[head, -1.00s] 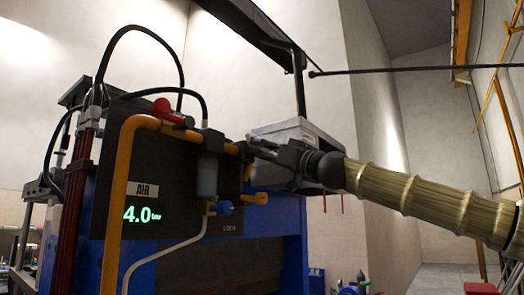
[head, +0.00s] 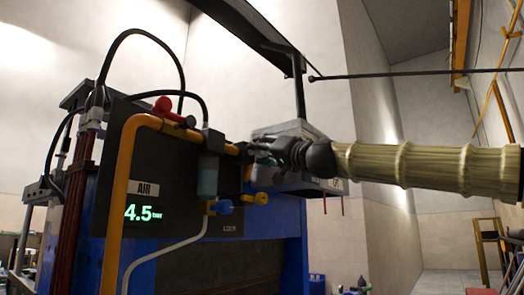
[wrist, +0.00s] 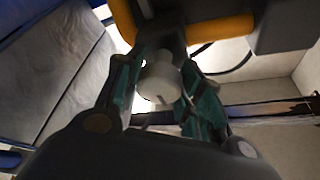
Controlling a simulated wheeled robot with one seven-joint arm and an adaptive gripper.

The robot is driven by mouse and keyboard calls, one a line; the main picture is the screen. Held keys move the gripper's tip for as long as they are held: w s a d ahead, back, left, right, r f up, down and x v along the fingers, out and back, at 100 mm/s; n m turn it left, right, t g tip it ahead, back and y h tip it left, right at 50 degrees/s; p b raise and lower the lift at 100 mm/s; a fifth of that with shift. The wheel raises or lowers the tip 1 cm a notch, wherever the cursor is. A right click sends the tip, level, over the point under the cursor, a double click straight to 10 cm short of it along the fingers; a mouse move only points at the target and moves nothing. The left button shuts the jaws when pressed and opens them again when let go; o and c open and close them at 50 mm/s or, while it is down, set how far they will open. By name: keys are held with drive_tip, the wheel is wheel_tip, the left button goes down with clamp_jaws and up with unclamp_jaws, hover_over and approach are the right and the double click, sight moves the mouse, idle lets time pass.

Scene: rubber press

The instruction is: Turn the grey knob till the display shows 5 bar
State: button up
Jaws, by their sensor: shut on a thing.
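The display (head: 142,213) on the dark panel reads 4.5 bar in green digits, under a plate marked AIR (head: 144,189). The grey knob (wrist: 158,80) shows in the wrist view as a pale round piece between the fingers. My gripper (wrist: 160,88) is shut on it, with a green-padded finger on each side. In the head view my gripper (head: 257,148) reaches in from the right to the end of the yellow pipe, and the knob is hidden there behind the fingers.
A yellow pipe (head: 116,215) runs up and across the panel. A red lever (head: 164,107), a clear bowl (head: 207,178), a blue valve knob (head: 223,207) and a yellow one (head: 261,198) sit close by. A grey box (head: 290,129) stands behind my gripper.

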drive_tip(key=shift+r+m+h+p, duration=0.15)
drive_tip(key=shift+m+h+p, duration=0.35)
drive_tip(key=shift+m, duration=0.8)
drive_tip(key=shift+t, duration=0.3)
drive_tip(key=o, duration=1)
drive_tip(key=shift+o, duration=0.2)
drive_tip(key=shift+s+d+f, duration=0.2)
drive_tip(key=shift+s+f, duration=0.05)
drive_tip(key=v, duration=1.1)
drive_tip(key=shift+s+d+r, duration=0.15)
drive_tip(key=shift+s+d, duration=0.05)
drive_tip(key=shift+d, duration=0.05)
